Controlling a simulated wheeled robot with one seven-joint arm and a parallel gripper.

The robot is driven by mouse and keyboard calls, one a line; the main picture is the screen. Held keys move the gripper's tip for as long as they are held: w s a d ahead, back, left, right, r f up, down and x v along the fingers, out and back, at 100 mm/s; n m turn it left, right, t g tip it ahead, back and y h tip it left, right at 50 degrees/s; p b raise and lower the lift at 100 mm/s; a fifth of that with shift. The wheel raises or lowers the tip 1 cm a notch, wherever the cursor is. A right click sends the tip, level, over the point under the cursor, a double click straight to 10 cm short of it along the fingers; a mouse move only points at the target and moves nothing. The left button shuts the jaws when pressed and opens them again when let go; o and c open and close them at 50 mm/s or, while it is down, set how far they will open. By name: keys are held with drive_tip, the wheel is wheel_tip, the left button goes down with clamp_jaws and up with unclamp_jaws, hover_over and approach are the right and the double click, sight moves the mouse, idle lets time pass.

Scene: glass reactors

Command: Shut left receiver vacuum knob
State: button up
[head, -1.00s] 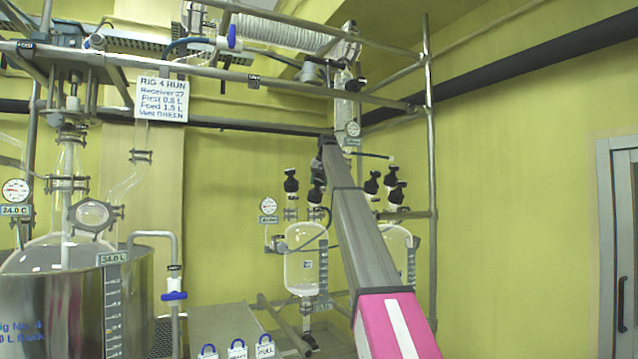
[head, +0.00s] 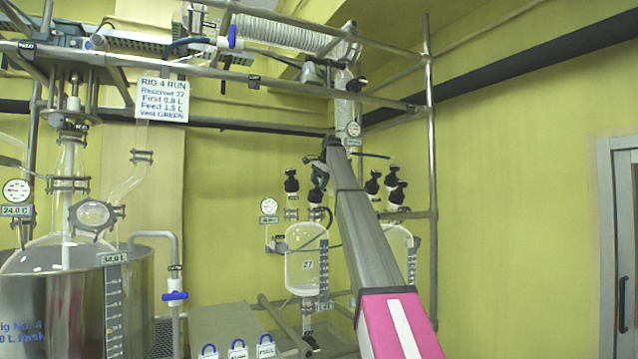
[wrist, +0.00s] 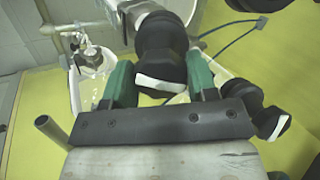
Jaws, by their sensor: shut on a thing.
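The left receiver (head: 306,262) is a clear glass vessel marked 27, with black knobs on top. One black knob (head: 291,180) stands at its upper left, clear of my arm. My gripper (head: 319,178) is at the right-hand knobs of this receiver, partly hidden by my arm. In the wrist view, my gripper (wrist: 160,78) has its green fingers on either side of a black knob with a white end (wrist: 163,58) and is shut on it. The frames do not label which knob is the vacuum one.
A second receiver (head: 397,240) with black knobs (head: 394,183) stands just right, partly behind my arm. Another black knob with a white end (wrist: 268,122) is close to the right finger. A metal frame post (head: 430,150) stands right of the receivers.

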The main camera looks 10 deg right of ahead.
drive_tip(key=m+t, duration=0.1)
drive_tip(key=m, duration=1)
drive_tip(key=shift+w, duration=0.1)
drive_tip(key=shift+r+m+t, duration=0.1)
drive_tip(key=shift+m+t, duration=0.3)
drive_tip(key=shift+m, duration=1.7)
drive_tip(key=o, duration=0.9)
